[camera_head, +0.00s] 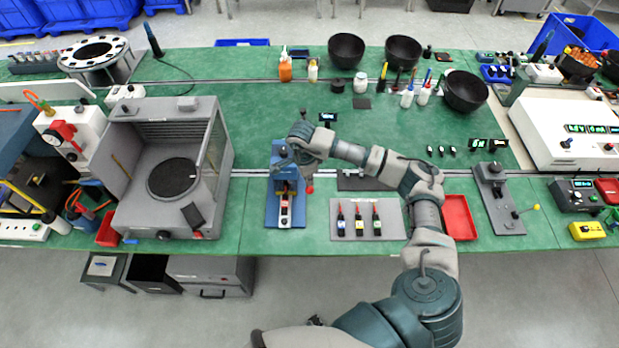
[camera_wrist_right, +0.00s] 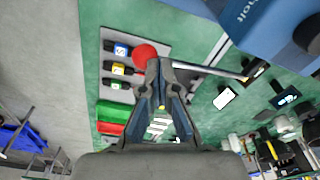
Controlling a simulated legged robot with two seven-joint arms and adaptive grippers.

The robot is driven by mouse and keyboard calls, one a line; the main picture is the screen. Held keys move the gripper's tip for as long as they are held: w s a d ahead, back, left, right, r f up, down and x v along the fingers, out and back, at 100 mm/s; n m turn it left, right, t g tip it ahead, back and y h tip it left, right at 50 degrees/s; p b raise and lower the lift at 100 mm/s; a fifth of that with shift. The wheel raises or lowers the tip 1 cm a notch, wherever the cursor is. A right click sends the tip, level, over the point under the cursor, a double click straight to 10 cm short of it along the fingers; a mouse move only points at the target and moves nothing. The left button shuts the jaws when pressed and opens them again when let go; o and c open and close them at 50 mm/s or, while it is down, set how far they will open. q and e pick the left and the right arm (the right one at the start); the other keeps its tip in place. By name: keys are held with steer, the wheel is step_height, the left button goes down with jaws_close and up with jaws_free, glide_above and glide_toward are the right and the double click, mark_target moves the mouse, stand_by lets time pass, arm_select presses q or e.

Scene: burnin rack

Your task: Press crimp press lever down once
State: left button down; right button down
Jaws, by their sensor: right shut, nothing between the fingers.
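The crimp press (camera_head: 271,211) stands on a blue base at the front of the green bench in the head view. Its blue body also shows at the upper right of the right wrist view (camera_wrist_right: 255,25). Its lever has a red ball knob (camera_head: 310,189), also in the wrist view (camera_wrist_right: 144,54), with a thin rod running right towards the press. My right gripper (camera_head: 306,162) is over the press, near the knob. In the wrist view its fingertips (camera_wrist_right: 165,66) are together and empty, overlapping the knob's edge and the rod; contact is unclear. My left gripper is not in view.
A grey tray (camera_head: 390,230) with several small connectors lies right of the press. Beyond it are a red tray (camera_head: 458,217) and a grey lever fixture (camera_head: 498,205). A grey chamber (camera_head: 141,206) stands left. The bench's middle behind the press is mostly clear.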

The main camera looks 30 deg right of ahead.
steer(key=a, duration=0.2)
steer(key=a+r, duration=0.1)
steer(key=shift+w, duration=0.25)
step_height(320, 180, up, 12)
steer(key=a, duration=0.1)
steer(key=shift+w+f, duration=0.15)
steer(key=shift+w, duration=0.05)
stand_by(0.4)
steer(key=shift+a, duration=0.15)
